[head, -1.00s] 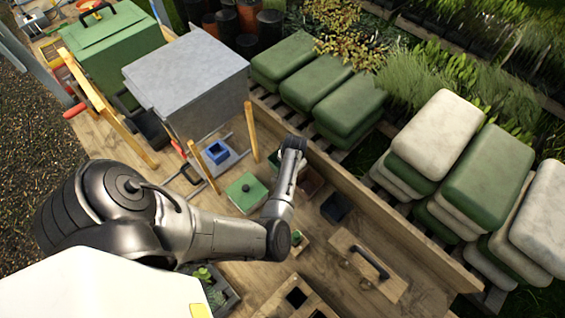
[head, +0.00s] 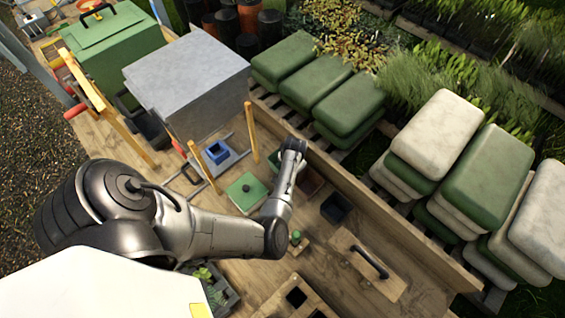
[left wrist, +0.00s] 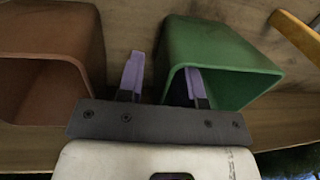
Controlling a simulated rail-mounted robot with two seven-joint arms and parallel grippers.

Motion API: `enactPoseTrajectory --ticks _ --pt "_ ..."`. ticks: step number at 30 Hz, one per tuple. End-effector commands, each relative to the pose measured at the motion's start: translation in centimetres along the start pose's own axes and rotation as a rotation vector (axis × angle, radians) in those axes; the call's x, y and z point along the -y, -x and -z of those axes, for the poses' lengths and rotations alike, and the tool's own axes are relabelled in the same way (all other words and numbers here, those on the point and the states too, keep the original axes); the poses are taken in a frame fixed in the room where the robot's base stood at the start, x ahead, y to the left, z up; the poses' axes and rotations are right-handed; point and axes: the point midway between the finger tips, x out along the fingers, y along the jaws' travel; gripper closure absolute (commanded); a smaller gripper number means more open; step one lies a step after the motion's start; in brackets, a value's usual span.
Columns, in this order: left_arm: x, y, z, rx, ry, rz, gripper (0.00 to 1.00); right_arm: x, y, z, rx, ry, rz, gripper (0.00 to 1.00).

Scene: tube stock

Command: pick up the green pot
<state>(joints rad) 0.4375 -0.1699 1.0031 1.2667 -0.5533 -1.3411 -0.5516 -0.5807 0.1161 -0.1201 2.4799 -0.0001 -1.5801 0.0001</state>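The green pot (left wrist: 215,55) is at the right of the left wrist view, its square open mouth facing the camera. A brown pot (left wrist: 50,60) stands to its left, with a gap between them. My left gripper (left wrist: 163,80) is open at the green pot's near wall. One purple finger is in the gap between the pots and the other is at the green pot's mouth, so the wall lies between them. I cannot tell whether either finger touches it. In the head view my left wrist hides the fingers and most of this spot. My right gripper is not in view.
In the head view a black pot (head: 336,207) and the brown pot (head: 310,181) stand near the bench's raised wooden edge (head: 390,225). A wooden float with a black handle (head: 369,262) lies nearer. A grey box (head: 190,80) and upright wooden stakes (head: 252,132) stand behind.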

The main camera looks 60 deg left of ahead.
Motion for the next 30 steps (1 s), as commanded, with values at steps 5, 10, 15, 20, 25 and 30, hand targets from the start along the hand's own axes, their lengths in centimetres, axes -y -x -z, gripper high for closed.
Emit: enactPoseTrajectory --ticks 5,10,15,20,25,30 --pt "0.02 -0.02 0.01 0.0 0.0 0.0 0.67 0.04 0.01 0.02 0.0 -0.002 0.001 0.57" --pt "0.02 0.0 0.02 0.0 0.0 0.0 0.77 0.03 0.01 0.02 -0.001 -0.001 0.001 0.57" --pt "0.02 0.01 0.02 0.0 0.0 0.001 0.93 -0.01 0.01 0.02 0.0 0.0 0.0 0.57" --pt "0.02 0.01 0.02 0.0 0.0 0.0 1.0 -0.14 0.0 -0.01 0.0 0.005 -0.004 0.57" --pt "0.02 0.02 0.03 0.0 0.0 0.0 1.0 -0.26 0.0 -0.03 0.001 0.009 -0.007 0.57" --pt "0.01 0.03 0.04 -0.001 0.0 0.0 1.0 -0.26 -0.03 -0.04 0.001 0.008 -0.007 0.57"
